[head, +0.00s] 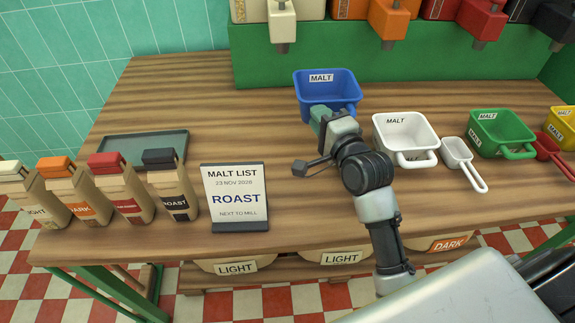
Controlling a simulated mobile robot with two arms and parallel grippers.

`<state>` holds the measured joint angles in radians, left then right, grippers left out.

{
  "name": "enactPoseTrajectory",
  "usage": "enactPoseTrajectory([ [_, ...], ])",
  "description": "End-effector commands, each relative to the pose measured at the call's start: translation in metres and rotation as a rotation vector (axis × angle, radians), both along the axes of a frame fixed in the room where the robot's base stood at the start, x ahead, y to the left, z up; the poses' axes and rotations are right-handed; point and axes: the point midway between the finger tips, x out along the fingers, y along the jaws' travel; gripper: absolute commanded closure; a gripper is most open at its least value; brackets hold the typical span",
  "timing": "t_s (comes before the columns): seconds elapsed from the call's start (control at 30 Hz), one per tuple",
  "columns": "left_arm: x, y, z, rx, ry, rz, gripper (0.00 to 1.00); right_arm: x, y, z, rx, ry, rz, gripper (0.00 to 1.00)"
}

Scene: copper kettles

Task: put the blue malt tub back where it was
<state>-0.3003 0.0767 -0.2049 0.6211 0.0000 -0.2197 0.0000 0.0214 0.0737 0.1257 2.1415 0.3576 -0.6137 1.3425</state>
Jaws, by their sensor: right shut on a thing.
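The blue malt tub (328,88) is near the back middle of the wooden table, in front of the green stand. It is upright, looks empty and bears a MALT label. My right gripper (321,119) is shut on its near side, where its handle seems to be; the fingers hide that part. I cannot tell whether the tub's base touches the table. My left gripper is not in view. A sign (236,192) at the front reads MALT LIST, ROAST, NEXT TO MILL.
A white tub (405,133), white scoop (458,155), green tub (502,130), red scoop (550,149) and yellow tub (562,122) stand right. Several paper bags (122,192) and a dark tray (143,147) are left. Spouted dispensers (388,20) are behind. The table's left back is clear.

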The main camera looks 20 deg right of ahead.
Motion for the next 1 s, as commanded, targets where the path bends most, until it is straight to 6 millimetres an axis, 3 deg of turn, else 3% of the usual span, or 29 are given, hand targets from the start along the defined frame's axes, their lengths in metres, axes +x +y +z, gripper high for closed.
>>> enactPoseTrajectory([
  [0.3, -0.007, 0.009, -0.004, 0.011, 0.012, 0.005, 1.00, -0.022, 0.069, -0.044, 0.007, 0.006, 0.001, 1.00],
  [0.43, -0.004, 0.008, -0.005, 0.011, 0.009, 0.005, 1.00, -0.029, 0.089, -0.056, 0.004, 0.002, 0.000, 1.00],
  [0.63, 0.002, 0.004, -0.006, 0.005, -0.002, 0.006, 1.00, -0.032, 0.101, -0.067, 0.000, 0.002, -0.001, 1.00],
  [0.83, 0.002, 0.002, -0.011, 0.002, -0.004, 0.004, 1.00, -0.032, 0.100, -0.096, -0.001, 0.002, -0.001, 1.00],
  [1.0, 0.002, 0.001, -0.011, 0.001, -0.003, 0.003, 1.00, -0.033, 0.100, -0.102, 0.000, -0.001, -0.002, 1.00],
])
